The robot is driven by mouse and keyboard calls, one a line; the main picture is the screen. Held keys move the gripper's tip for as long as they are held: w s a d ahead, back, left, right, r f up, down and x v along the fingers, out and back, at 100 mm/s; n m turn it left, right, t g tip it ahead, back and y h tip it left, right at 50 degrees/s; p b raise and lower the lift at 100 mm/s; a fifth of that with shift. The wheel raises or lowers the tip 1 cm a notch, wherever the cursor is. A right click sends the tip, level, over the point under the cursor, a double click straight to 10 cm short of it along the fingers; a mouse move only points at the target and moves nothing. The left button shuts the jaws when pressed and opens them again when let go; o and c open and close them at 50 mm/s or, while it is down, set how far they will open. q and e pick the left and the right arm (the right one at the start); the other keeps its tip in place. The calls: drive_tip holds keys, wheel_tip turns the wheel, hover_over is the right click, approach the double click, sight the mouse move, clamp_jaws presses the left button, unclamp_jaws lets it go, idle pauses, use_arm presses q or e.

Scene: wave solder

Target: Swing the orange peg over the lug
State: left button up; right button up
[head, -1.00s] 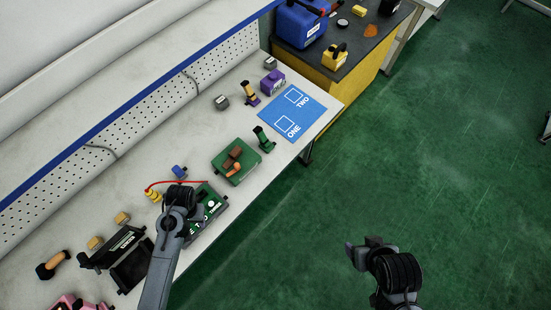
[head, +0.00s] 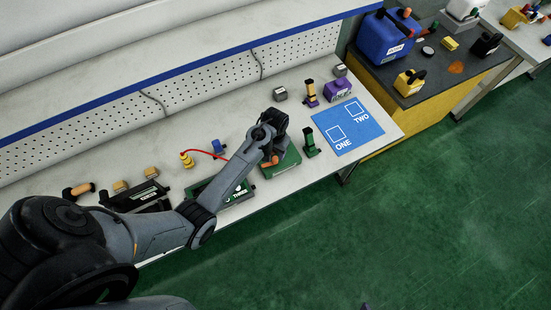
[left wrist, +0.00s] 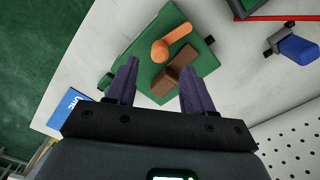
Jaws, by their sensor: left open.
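The orange peg (left wrist: 173,42) lies at an angle on the green board (left wrist: 188,15) in the left wrist view. Its rounded end is beside the brown lug (left wrist: 184,80), which is made of blocky pieces. In the head view the orange peg (head: 270,160) shows just below my left gripper (head: 276,142); the green board (head: 290,167) is partly covered by my arm and the lug is hidden. My left gripper (left wrist: 158,72) is open and empty, its fingers pointing at the board around the lug. At most a purple tip of my right gripper shows at the bottom edge.
A green-handled tool (head: 310,142) stands right of the board, beside a blue mat (head: 348,128) marked ONE and TWO. A yellow plug with a red cable (head: 205,153) and a blue clip (head: 217,146) are to the left. A perforated panel (head: 200,120) runs behind.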

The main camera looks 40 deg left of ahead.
sight(275, 158)
use_arm(q)
drive_tip(key=shift+f, duration=3.45)
drive_tip(key=shift+c, duration=0.4)
clamp_jaws()
